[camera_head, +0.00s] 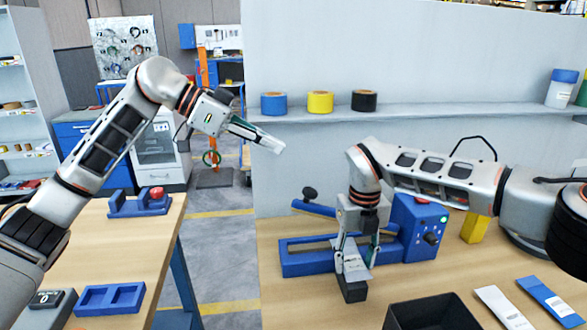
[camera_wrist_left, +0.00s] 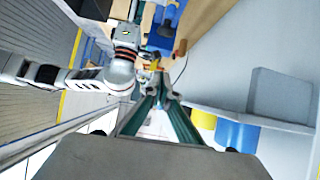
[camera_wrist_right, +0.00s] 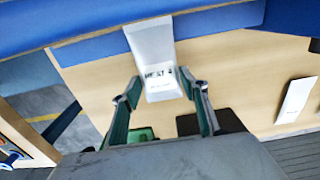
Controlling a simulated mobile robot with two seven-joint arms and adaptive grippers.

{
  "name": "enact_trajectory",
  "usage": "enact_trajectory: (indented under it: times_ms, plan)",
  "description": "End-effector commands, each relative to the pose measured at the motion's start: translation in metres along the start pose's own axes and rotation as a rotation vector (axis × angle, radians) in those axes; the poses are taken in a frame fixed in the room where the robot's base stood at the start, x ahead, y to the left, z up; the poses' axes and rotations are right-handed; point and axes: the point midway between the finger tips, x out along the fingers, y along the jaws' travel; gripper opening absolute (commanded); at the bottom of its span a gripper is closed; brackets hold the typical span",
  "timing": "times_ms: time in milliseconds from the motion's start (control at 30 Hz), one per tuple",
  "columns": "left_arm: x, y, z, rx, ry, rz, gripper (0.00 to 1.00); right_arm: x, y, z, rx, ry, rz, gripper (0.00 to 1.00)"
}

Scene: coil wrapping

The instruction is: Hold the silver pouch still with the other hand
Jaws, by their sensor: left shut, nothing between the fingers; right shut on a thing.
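A silver pouch (camera_head: 356,264) is upright at the front of the blue sealer-like machine (camera_head: 310,262). It also shows in the right wrist view as a pale pouch with dark print (camera_wrist_right: 152,48), its far end against a blue bar. My right gripper (camera_head: 356,256) points down at the pouch. In the right wrist view its fingers (camera_wrist_right: 164,90) stand on either side of the pouch and are shut on it. My left gripper (camera_head: 272,144) is shut and empty, raised in the air to the left, apart from the pouch. Its fingers meet in the left wrist view (camera_wrist_left: 160,82).
A black bin (camera_head: 432,312) stands at the front of the table, with a white packet (camera_head: 502,308) and a blue packet (camera_head: 547,297) to its right. A yellow block (camera_head: 474,228) stands behind. Tape rolls (camera_head: 320,102) sit on the shelf. The left table holds blue holders (camera_head: 110,299).

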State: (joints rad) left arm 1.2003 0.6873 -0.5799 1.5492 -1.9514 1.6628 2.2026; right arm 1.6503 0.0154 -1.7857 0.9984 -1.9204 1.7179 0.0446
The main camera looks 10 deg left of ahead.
Motion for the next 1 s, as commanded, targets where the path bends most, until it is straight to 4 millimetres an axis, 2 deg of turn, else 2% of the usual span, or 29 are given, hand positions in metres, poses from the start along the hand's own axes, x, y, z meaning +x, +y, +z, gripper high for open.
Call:
enact_trajectory:
  times_ms: [167,567,600,700,1000]
  plan:
    - [0.025,0.001,0.001,-0.001,-0.001,0.005,0.0,0.0,0.0,0.0,0.0,0.0,0.0,0.22]
    - [0.101,0.001,0.0,-0.001,0.001,0.004,0.0,0.0,0.0,0.0,0.0,0.0,0.0,0.22]
    - [0.1,0.0,0.011,-0.004,-0.001,0.001,0.0,0.0,0.0,0.0,0.0,0.0,0.0,0.22]
    - [0.103,0.0,0.024,-0.002,-0.002,0.001,0.0,0.0,0.0,0.0,0.0,0.0,0.0,0.22]
    - [0.106,0.0,0.039,0.0,0.0,0.0,0.0,0.0,0.0,0.0,0.0,0.0,0.0,0.22]
